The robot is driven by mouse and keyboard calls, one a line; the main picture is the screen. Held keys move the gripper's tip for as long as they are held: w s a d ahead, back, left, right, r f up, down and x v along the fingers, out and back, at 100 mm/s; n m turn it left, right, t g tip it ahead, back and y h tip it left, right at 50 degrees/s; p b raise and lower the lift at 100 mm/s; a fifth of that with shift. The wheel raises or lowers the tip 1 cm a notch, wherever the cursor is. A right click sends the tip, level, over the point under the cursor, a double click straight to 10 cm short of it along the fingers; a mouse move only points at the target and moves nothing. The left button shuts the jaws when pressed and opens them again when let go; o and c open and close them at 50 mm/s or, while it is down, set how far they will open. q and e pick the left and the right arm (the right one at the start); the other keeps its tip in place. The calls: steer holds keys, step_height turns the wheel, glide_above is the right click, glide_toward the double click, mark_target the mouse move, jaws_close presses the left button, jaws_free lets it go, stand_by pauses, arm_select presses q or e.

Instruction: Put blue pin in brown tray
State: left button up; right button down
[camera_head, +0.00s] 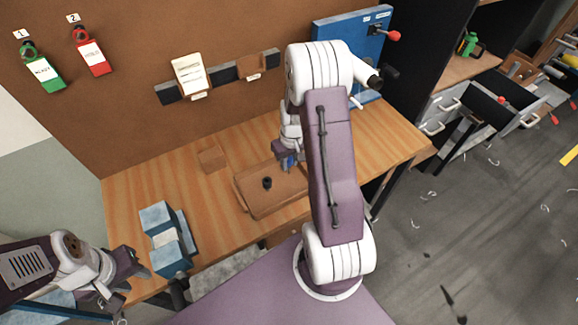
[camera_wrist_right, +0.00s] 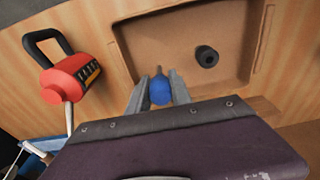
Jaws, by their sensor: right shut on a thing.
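The blue pin (camera_wrist_right: 160,90) shows between the two fingertips of my right gripper (camera_wrist_right: 158,88) in the right wrist view. That gripper is shut on it and holds it over the near side of the brown tray (camera_wrist_right: 190,20). In the head view the tray (camera_head: 243,196) lies on the wooden table, and my right gripper (camera_head: 287,160) is at its back right side, partly hidden by my arm. A small black cylindrical thing (camera_head: 267,183) is inside the tray; it also shows in the right wrist view (camera_wrist_right: 206,56). My left gripper (camera_head: 118,280) is at the lower left, away from the tray; its fingers are unclear.
A red padlock (camera_wrist_right: 70,78) is beside the tray in the right wrist view. A blue and grey block (camera_head: 166,238) stands at the table's left front. A small wooden block (camera_head: 211,158) is behind the tray. A blue board (camera_head: 352,40) stands at the back right.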

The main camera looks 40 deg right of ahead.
mark_target(289, 167)
steer(key=shift+f, duration=1.7)
steer(key=c, duration=1.2)
jaws_free()
steer(key=shift+o, duration=0.2)
